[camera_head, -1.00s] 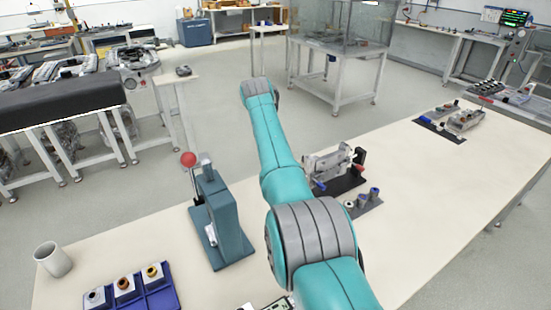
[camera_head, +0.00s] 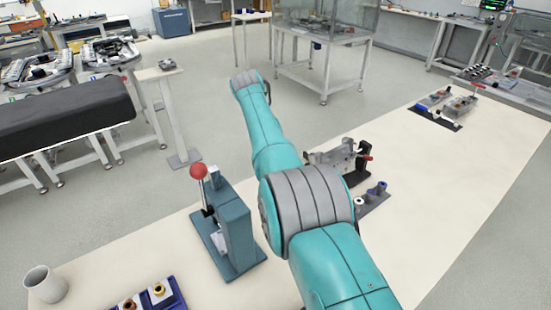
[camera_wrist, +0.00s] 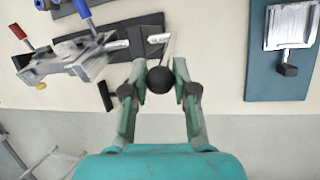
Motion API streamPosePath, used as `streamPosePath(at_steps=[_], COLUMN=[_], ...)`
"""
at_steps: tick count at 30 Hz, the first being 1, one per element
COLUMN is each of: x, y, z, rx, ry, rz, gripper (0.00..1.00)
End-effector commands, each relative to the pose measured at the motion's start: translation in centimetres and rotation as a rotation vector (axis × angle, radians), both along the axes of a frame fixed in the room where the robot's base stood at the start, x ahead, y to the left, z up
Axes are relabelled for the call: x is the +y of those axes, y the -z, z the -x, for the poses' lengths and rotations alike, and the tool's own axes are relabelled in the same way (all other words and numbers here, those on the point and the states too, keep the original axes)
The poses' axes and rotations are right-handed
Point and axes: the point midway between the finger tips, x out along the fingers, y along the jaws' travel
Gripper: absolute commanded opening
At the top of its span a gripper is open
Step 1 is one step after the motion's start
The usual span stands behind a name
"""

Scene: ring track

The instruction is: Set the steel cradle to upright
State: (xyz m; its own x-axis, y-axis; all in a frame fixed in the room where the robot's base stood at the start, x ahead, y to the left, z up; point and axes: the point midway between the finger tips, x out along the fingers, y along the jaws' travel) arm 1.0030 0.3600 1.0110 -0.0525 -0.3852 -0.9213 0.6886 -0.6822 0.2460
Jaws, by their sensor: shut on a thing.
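The steel cradle (camera_head: 338,154) is a grey metal body with red and blue handles, on a black base behind my arm. In the wrist view the cradle (camera_wrist: 72,60) is at upper left and sits at a slant in the picture; its true tilt is hard to judge. My gripper (camera_wrist: 160,82) has its two fingers closed on a round black knob (camera_wrist: 160,80). A thin rod runs from the knob up toward the black base plate (camera_wrist: 146,24) beside the cradle. In the head view my arm hides the gripper.
A teal press (camera_head: 236,232) with a red ball handle stands left of my arm. A small holder with cylindrical parts (camera_head: 372,197) lies right of the arm. A cup (camera_head: 45,285) and a blue tray (camera_head: 172,288) are at front left. The right bench top is mostly clear.

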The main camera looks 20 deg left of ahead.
Motion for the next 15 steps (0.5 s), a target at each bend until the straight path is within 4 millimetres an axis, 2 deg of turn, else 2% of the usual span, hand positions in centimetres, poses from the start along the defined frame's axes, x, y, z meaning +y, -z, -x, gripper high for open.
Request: streamPosePath(at_steps=[10,11,13,15], x=[-0.08,-0.08,-0.07,-0.06], y=[0.26,0.26,0.23,0.18], z=[0.01,0.01,0.01,0.01], rx=[0.002,0.002,0.002,0.001], ry=[0.0,0.0,0.0,0.0], rz=[0.001,0.001,0.001,0.001], gripper=[0.0,0.35,0.52,0.53])
